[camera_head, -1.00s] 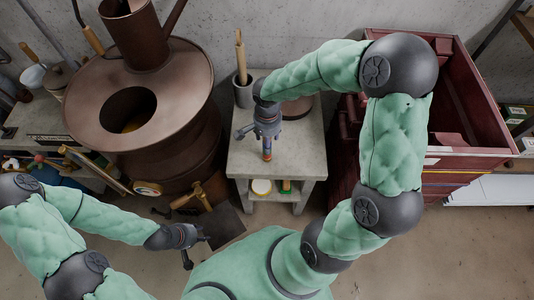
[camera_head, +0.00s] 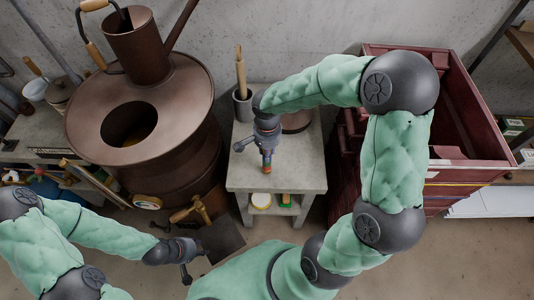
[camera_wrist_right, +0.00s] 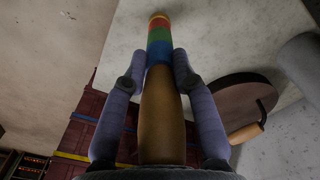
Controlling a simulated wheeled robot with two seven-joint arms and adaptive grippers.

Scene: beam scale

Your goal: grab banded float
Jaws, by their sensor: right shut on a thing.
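The banded float (camera_wrist_right: 160,45) has a brown body and blue, green, red and yellow bands at its end. In the right wrist view it lies lengthwise between the two fingers. My right gripper (camera_wrist_right: 158,68) is shut on it near the blue band. In the head view my right gripper (camera_head: 267,150) is over the grey table, with the float's coloured end (camera_head: 267,167) showing below it. The arm and gripper hide the rest of the float there. My left gripper (camera_head: 198,260) is empty at the lower left, its fingers apart.
The small grey table (camera_head: 245,172) bears a pot of sticks (camera_head: 242,104) and a round brown disc (camera_head: 297,121). A large rusty stove (camera_head: 160,110) stands left of it. A dark red crate (camera_head: 470,120) stands right.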

